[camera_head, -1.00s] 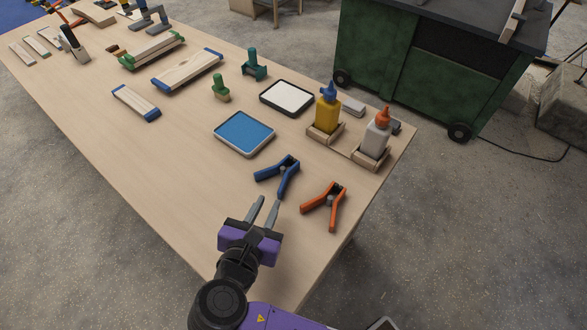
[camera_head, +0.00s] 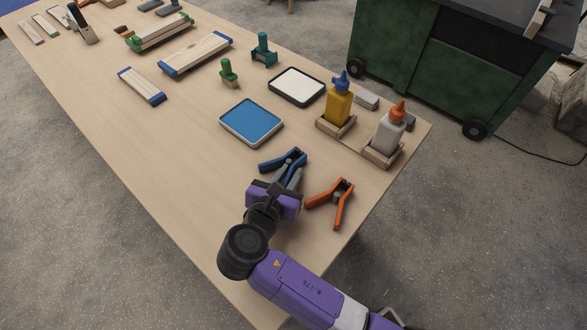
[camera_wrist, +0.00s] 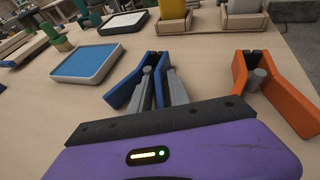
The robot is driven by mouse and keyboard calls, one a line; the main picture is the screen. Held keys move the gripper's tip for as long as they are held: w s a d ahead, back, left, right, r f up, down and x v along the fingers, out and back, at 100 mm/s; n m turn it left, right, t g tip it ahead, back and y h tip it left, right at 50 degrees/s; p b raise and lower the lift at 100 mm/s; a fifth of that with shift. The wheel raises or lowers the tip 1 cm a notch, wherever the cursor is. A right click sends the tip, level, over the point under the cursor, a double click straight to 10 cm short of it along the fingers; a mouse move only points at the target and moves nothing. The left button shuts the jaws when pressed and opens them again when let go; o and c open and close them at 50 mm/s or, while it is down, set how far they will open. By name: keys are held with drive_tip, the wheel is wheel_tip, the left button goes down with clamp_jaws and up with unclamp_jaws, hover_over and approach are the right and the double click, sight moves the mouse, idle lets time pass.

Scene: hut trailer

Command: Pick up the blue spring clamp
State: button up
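The blue spring clamp (camera_head: 272,164) lies on the table near its right end. It also shows in the wrist view (camera_wrist: 126,84), with its two blue handles spread in a V and its dark end pointing away. My gripper (camera_head: 287,173) is low over the clamp, its grey fingers apart. In the wrist view the gripper (camera_wrist: 161,80) has one fingertip inside the V and the other right of the right handle, so that this handle appears between them. Whether the fingers touch it I cannot tell. The gripper hides part of the clamp in the head view.
An orange spring clamp (camera_head: 335,200) lies close on the right. A blue tray (camera_head: 251,122), a white tray (camera_head: 297,87) and yellow (camera_head: 339,104) and white (camera_head: 390,132) bottles in wooden holders stand beyond. The table's front left stretch is bare.

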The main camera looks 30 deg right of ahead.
clamp_jaws()
drive_tip(key=shift+r, duration=0.1)
